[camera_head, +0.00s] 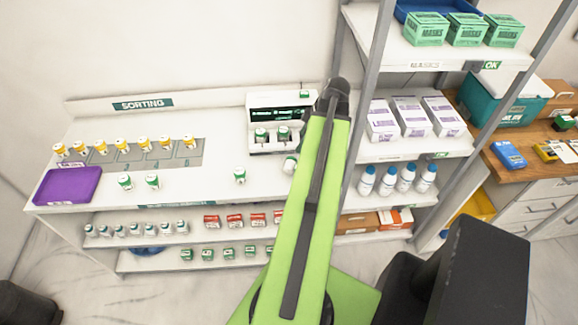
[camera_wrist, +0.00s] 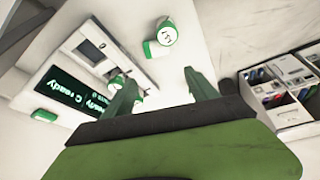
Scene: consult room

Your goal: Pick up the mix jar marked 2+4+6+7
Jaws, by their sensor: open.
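No label reading 2+4+6+7 is legible, so I cannot tell which jar bears it. In the wrist view my gripper (camera_wrist: 162,88) is open and empty, its two green fingers apart. A white-and-green jar (camera_wrist: 165,36) with small writing on its end is beyond the fingertips, apart from them. Another jar (camera_wrist: 146,84) is partly hidden behind the left finger, by the dispenser. My arm hides the gripper there.
A white dispenser (camera_head: 268,99) holds two jars (camera_head: 261,135) (camera_head: 283,133). The sorting counter (camera_head: 200,190) also bears a purple tray (camera_head: 68,185) and several yellow-capped jars. A shelf rack post (camera_head: 372,90) stands right of my arm. The counter's middle front is mostly clear.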

